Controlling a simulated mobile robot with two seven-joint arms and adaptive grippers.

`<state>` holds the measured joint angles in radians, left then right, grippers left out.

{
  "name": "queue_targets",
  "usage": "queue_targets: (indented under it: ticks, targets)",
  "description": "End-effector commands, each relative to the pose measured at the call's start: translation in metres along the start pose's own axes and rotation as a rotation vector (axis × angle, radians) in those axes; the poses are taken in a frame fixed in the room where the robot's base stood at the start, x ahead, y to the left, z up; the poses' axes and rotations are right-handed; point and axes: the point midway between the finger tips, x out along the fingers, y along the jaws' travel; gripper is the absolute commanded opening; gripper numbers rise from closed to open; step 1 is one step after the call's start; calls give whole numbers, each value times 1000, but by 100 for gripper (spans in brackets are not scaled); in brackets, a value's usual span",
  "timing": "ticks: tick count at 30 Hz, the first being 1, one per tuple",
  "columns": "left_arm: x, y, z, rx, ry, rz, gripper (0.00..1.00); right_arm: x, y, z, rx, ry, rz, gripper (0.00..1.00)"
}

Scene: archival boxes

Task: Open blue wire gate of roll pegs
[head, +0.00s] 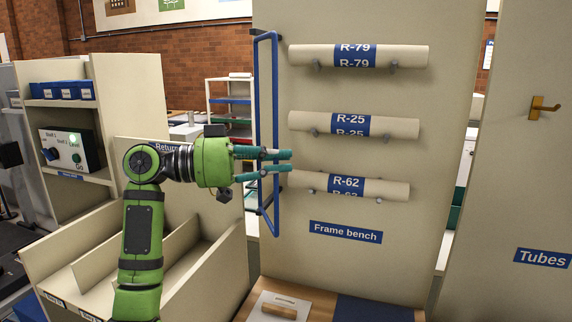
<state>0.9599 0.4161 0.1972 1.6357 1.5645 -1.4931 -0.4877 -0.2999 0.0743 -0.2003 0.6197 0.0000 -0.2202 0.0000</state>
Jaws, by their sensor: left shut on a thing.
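The blue wire gate (275,95) is a tall, narrow loop at the left edge of the upright cream panel. It stands to the left of the rolls and does not cross their fronts in this view. My left gripper (291,161) reaches in from the left with its teal fingers at the gate's lower middle. It is shut on the gate's wire; the fingers hide part of that wire. Rolls R-79 (410,56), R-25 (405,127) and R-62 (395,189) lie level on grey pegs. My right gripper is out of view.
A cream bin with slanted dividers (190,234) stands below my left arm. A wooden bench (256,295) with a wood-handled tool (281,308) lies under the panel. A "Tubes" panel (530,180) with a brass hook stands at right. Shelves with blue boxes (62,91) are at left.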

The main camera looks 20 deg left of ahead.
Motion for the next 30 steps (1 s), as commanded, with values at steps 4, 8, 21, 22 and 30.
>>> queue_targets:
  ticks: [4, 8, 21, 22, 30]
  targets:
    - [-15, 1, 4, 0, -2, 30, 0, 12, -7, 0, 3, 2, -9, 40]
    - [-29, 0, 4, -1, -2, 28, 0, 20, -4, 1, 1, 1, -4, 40]
    - [-69, -10, 2, -1, -2, 29, 0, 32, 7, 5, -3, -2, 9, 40]
    - [-71, -10, 1, -1, -1, 29, 0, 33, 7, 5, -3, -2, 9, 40]
    - [-81, -15, 1, -2, -2, 31, 0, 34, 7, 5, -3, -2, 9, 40]
